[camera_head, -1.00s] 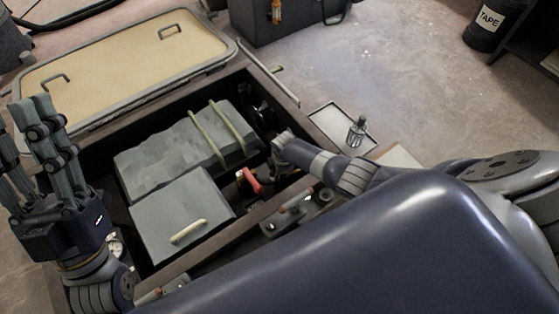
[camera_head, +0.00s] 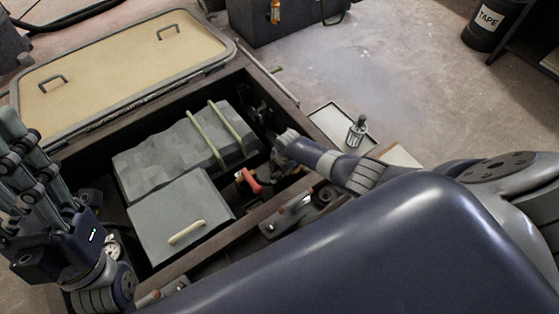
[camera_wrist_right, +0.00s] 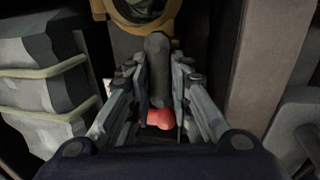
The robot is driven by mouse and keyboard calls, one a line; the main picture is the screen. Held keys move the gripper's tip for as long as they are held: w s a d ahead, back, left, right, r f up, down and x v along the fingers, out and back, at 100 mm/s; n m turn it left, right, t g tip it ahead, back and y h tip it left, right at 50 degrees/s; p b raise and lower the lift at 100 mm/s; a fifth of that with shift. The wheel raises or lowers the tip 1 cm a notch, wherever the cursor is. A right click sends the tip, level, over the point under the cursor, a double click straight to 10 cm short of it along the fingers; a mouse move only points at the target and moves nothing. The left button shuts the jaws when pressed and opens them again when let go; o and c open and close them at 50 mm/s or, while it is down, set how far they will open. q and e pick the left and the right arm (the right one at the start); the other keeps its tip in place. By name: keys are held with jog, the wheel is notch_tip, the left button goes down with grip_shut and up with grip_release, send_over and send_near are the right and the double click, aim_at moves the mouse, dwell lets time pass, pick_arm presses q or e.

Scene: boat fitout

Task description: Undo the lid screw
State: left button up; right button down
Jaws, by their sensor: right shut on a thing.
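My right gripper (camera_head: 275,158) reaches down into the open compartment in the head view; its fingertips are largely hidden there. In the right wrist view its fingers (camera_wrist_right: 168,98) are closed around a dark grey, rounded upright piece (camera_wrist_right: 157,62). I cannot tell for sure whether this piece is the lid screw. A brass-coloured ring-shaped fitting (camera_wrist_right: 122,20) lies just beyond it. A red rounded end (camera_wrist_right: 160,119) shows low between the fingers. My left gripper (camera_head: 22,150) is at the left edge of the head view, fingers extended and apart, empty.
Grey blocks (camera_head: 165,158) with pale straps fill the compartment's left side. A red handle (camera_head: 251,181) lies near my right gripper. The compartment's wooden rim (camera_head: 197,252) surrounds them. A tan hatch panel (camera_head: 120,62) lies behind. A shallow tray (camera_head: 327,118) holds a small bottle-like item (camera_head: 357,130).

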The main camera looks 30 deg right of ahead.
jog(key=c, duration=1.4)
grip_release()
jog(key=shift+c, duration=0.2)
jog(key=shift+r, duration=0.1)
notch_tip(320, 180, up, 12)
jog(key=s, duration=0.2)
jog(key=shift+s+d+f, duration=0.15)
jog(key=shift+s+f, duration=0.05)
